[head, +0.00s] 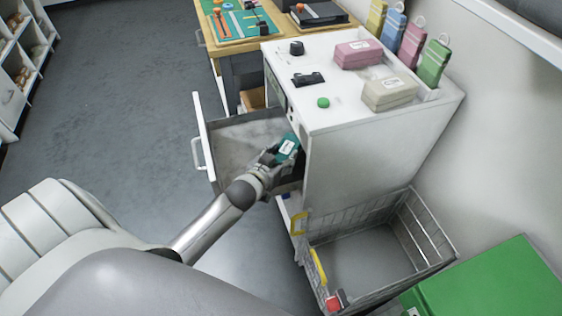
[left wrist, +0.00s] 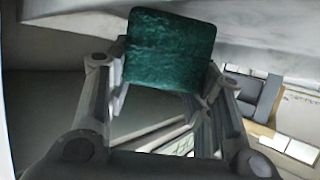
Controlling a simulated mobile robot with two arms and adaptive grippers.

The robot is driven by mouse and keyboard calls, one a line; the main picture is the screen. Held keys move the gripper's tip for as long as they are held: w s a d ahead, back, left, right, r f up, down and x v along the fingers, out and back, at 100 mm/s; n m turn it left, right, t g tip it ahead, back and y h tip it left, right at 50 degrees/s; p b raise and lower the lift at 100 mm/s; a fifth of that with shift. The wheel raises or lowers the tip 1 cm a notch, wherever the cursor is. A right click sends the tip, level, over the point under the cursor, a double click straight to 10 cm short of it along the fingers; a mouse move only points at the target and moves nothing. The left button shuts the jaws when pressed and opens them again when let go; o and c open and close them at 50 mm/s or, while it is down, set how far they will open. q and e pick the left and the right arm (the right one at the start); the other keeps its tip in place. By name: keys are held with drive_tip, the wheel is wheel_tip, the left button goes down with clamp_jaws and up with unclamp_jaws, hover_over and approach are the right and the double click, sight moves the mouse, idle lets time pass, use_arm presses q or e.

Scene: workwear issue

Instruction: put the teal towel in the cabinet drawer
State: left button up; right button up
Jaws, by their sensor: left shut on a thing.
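My left gripper (head: 272,158) is shut on a small teal towel (head: 288,146) that bears a white label in the head view. The towel also shows in the left wrist view (left wrist: 168,48), held between the two fingers. The cabinet drawer (head: 199,130) is pulled out from the white cabinet (head: 330,150), and its inside looks empty where I can see it. The gripper and towel are over the drawer's right part, close to the cabinet front. I cannot tell whether the towel is above or below the drawer's rim. My right gripper is not in view.
A wire basket (head: 407,225) stands right of the gripper, below the cabinet. Pink (head: 358,54) and beige (head: 390,93) packages lie on the cabinet top. A wooden workbench (head: 240,46) is behind. A green box (head: 495,283) is at the lower right. The floor at left is clear.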

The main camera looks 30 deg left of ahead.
use_arm(q)
drive_tip(key=shift+f, duration=1.1)
drive_tip(key=shift+f, duration=0.15)
drive_tip(key=o, duration=1.1)
drive_tip(key=shift+c, duration=0.2)
drive_tip(key=shift+s+r, duration=0.15)
drive_tip(key=shift+r, duration=0.05)
drive_tip(key=v, duration=1.1)
drive_tip(key=shift+s+r+p, duration=0.2)
drive_tip(key=shift+s+p, duration=0.1)
drive_tip(key=shift+p, duration=0.1)
drive_tip(key=shift+d, duration=0.1)
